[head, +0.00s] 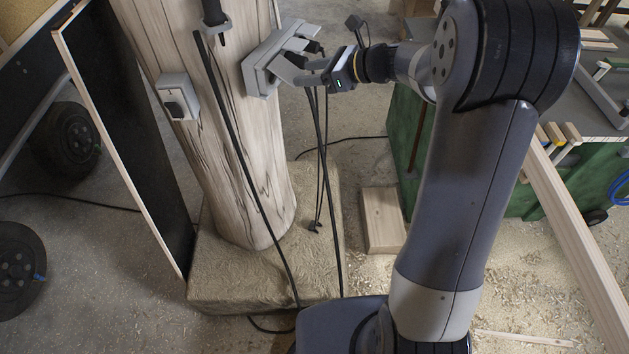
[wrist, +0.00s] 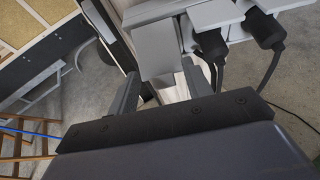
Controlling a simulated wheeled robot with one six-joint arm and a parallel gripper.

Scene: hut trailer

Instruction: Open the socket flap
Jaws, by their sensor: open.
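A grey socket box (head: 262,66) is fixed to the wooden post, high up on its right side. A grey flap (wrist: 154,47) of the box shows in the wrist view and looks closed, hanging beside sockets with black plugs (wrist: 212,46) in them. My gripper (head: 302,72) is at the front of the box, coming from the right. In the wrist view, my gripper (wrist: 160,78) is open, with one finger on each side of the flap's lower end. I cannot tell whether the fingers touch it.
The wooden post (head: 245,170) stands on a rough block (head: 215,270). Black cables (head: 322,170) hang below the box. A smaller switch box (head: 178,97) is on the post's left. A green cabinet (head: 404,140) and a wooden block (head: 382,220) stand to the right.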

